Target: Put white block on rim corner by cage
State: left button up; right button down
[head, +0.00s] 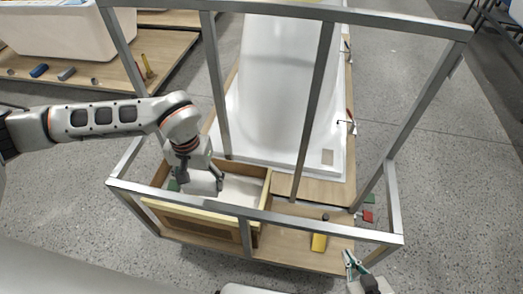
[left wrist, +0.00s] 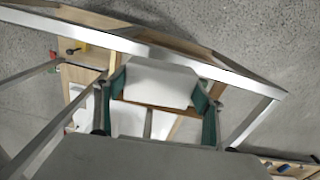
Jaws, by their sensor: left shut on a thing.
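My left gripper (head: 198,182) is shut on the white block (left wrist: 157,83), with one green finger at each side of it in the left wrist view. In the head view the block (head: 202,187) is held over the open wooden box (head: 267,185), inside the metal cage. The white bathtub shell (head: 290,90) lies behind the box, with its near right rim corner (head: 338,172) close to the cage's right side. My right gripper (head: 354,265) is low at the front right, outside the cage; its finger opening is unclear.
The grey metal cage (head: 318,100) has upright posts and bars around the box and tub. A yellow tool (head: 319,241) stands on the wooden base at the front. A red block (head: 367,216) lies at the right. Another tub (head: 60,30) is at the back left.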

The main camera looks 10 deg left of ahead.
aim_at(328, 158)
jog(key=z, duration=3.7)
jog(key=i+u, duration=0.15)
jog(key=i, duration=0.35)
jog(key=i+l+u, duration=0.1)
jog(key=i, duration=0.35)
jog(key=i+u, duration=0.45)
jog(key=i+l+u, duration=0.1)
jog(key=i+u, duration=1.2)
jog(key=u, duration=0.15)
jog(key=i+j+u, duration=0.1)
jog(key=i+u, duration=1.05)
jog(key=i, duration=0.35)
jog(key=i+l+u, duration=0.1)
jog(key=i+u, duration=0.2)
jog(key=i, duration=0.25)
